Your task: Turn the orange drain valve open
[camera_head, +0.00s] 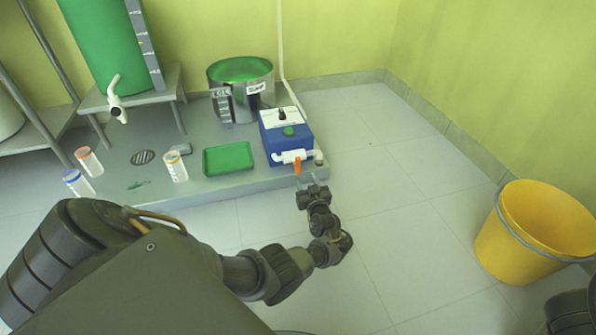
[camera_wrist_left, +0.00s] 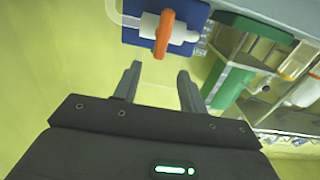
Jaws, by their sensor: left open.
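The orange drain valve (camera_head: 297,165) is a small handle on a white pipe fitting (camera_head: 290,156) at the front of a blue box (camera_head: 286,138). In the left wrist view the valve handle (camera_wrist_left: 164,33) shows large, running along the picture's vertical across the white fitting (camera_wrist_left: 180,30). My left gripper (camera_head: 306,184) is open and empty, just in front of and below the valve in the head view. In the left wrist view its two fingers (camera_wrist_left: 156,84) point toward the valve, with a gap between fingertips and handle. The fingers do not touch it.
A grey platform (camera_head: 225,187) carries a steel pot (camera_head: 237,97), a green tray (camera_head: 228,159) and several capped bottles (camera_head: 176,167). A green tank (camera_head: 105,40) with a white tap (camera_head: 116,100) stands at left. A yellow bucket (camera_head: 535,230) is at right. Floor between is clear.

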